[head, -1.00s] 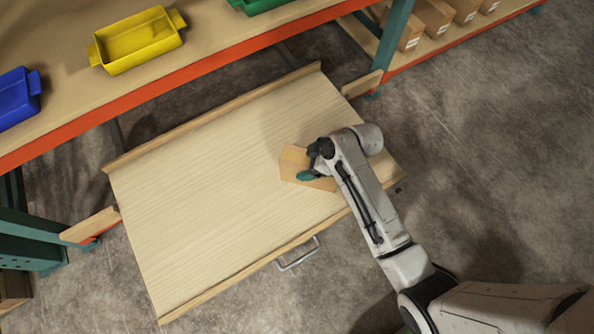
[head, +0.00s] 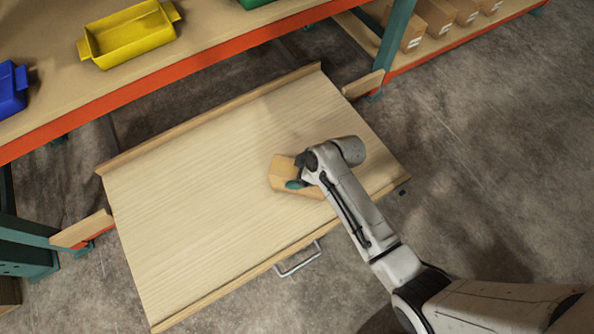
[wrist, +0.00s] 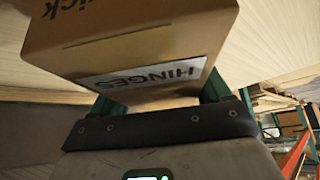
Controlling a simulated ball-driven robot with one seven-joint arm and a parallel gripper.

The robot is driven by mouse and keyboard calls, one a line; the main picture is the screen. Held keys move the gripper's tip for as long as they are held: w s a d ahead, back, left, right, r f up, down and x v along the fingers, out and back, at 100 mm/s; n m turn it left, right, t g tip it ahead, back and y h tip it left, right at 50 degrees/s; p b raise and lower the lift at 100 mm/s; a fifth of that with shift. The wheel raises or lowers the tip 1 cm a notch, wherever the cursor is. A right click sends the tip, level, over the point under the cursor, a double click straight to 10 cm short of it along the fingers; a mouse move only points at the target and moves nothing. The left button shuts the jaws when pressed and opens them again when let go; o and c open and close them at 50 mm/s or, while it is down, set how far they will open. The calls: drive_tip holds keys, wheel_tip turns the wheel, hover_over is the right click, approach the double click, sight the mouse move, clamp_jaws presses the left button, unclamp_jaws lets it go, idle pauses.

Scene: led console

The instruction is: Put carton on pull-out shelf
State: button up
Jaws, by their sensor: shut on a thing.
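The carton (head: 281,173) is a brown box with a white label reading "HINGES" in the wrist view (wrist: 140,45). My gripper (head: 299,180) is shut on it, with teal fingers on either side of the box in the wrist view (wrist: 160,100). The pull-out shelf (head: 190,200) is a pale wooden board, pulled out, with low lips along its back and front edges. The carton is over the right half of the shelf. I cannot tell whether its underside touches the board, and my arm hides part of it.
A metal handle (head: 299,262) is on the shelf's front edge. Behind is a rack shelf with an orange beam (head: 190,78), holding a yellow bin (head: 130,36) and a blue bin (head: 10,88). Several cartons (head: 435,18) stand at upper right. The shelf's left and middle are clear.

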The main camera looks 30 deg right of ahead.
drive_tip(key=shift+w, duration=0.1)
drive_tip(key=o, duration=1.8)
drive_tip(key=shift+f, duration=0.1)
drive_tip(key=shift+o, duration=0.2)
drive_tip(key=p+v, duration=0.5)
drive_tip(key=v, duration=0.7)
drive_tip(key=shift+p, duration=0.3)
drive_tip(key=s+d+r+m+g+h, duration=0.1)
drive_tip(key=s+r+m, duration=0.3)
drive_tip(key=s, duration=0.5)
drive_tip(key=s+d+r+m+g+h, duration=0.2)
drive_tip(key=s+r+m, duration=0.3)
drive_tip(key=s, duration=0.4)
drive_tip(key=shift+s+d+g+h, duration=0.25)
drive_tip(key=shift+g+h, duration=0.15)
drive_tip(key=shift+h, duration=0.5)
drive_tip(key=shift+f, duration=0.1)
